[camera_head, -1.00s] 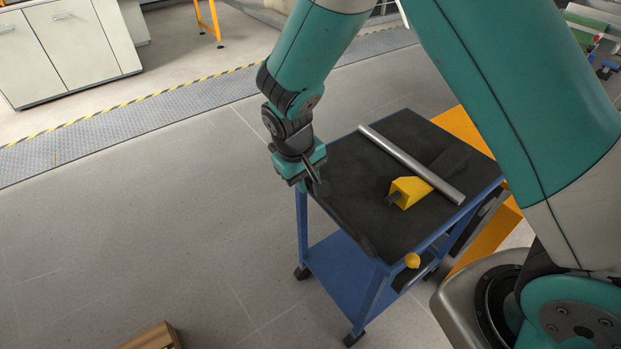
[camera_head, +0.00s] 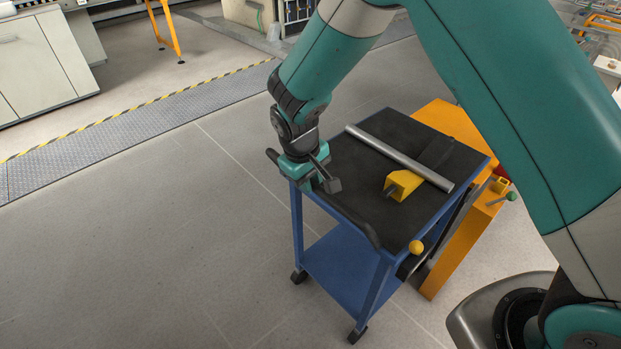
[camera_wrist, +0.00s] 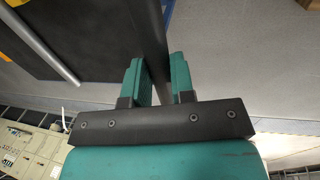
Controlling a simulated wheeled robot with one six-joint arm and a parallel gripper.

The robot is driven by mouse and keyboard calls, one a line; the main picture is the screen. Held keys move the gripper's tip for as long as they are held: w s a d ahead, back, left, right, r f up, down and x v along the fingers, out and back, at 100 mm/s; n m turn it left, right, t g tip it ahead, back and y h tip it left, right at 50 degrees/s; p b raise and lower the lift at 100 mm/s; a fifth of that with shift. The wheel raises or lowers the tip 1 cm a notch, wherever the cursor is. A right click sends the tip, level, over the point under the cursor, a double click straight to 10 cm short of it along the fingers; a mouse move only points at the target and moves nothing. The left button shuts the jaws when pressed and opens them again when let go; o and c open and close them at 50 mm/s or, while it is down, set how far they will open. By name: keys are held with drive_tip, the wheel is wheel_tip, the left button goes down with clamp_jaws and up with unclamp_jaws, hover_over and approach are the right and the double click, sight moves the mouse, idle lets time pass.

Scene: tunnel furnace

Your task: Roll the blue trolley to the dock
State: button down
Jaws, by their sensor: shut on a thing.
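The blue trolley (camera_head: 340,271) stands upright on its casters, with a dark top and a lower blue shelf. A grey metal bar (camera_head: 400,158) and a yellow block (camera_head: 403,184) lie on its top. My gripper (camera_head: 322,182) is at the trolley's near left side, shut on its dark handle bar (camera_head: 357,221). In the wrist view the handle (camera_wrist: 153,35) passes between the two teal fingers of my gripper (camera_wrist: 163,78). An orange structure (camera_head: 448,262) stands close along the trolley's right side; I cannot tell whether it is the dock or whether they touch.
Grey cabinets (camera_head: 45,62) stand at the upper left, behind a yellow-black striped floor strip (camera_head: 150,102). The grey floor left of the trolley is clear.

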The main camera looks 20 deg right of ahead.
drive_tip(key=shift+w+d+r, duration=0.15)
drive_tip(key=shift+w, duration=0.1)
drive_tip(key=c, duration=1)
unclamp_jaws()
drive_tip(key=shift+d, duration=0.15)
drive_tip(key=shift+o, duration=0.2)
drive_tip(key=shift+s, duration=0.1)
drive_tip(key=shift+a+r, duration=0.25)
drive_tip(key=shift+r, duration=0.15)
wheel_tip(320, 180, up, 16)
drive_tip(key=s+a+b, duration=0.1)
drive_tip(key=a, duration=0.1)
drive_tip(key=shift+s+a, duration=0.35)
